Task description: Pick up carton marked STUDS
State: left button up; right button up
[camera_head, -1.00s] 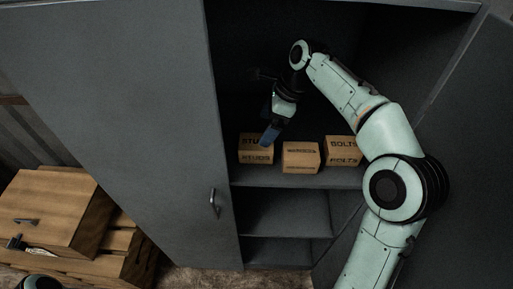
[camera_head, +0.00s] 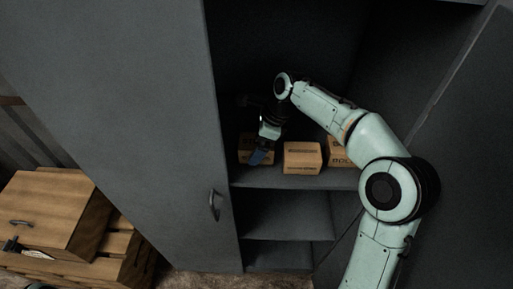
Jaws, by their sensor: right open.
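The carton marked STUDS (camera_head: 247,143) stands at the left end of the cabinet's upper visible shelf. My right gripper (camera_head: 259,157) is open and reaches down in front of this carton, covering much of its front and its lettering. I cannot tell whether the fingers touch it.
A second carton (camera_head: 302,158) stands close to the right, and the BOLTS carton (camera_head: 339,152) stands beyond it, partly behind my right arm. The cabinet's left door (camera_head: 130,100) and right door (camera_head: 465,180) flank the opening. Lower shelves look empty. A wooden crate (camera_head: 60,215) stands at the lower left.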

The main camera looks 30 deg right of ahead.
jog(key=shift+f, duration=0.25)
dwell(0.3)
jog(key=c, duration=1.4)
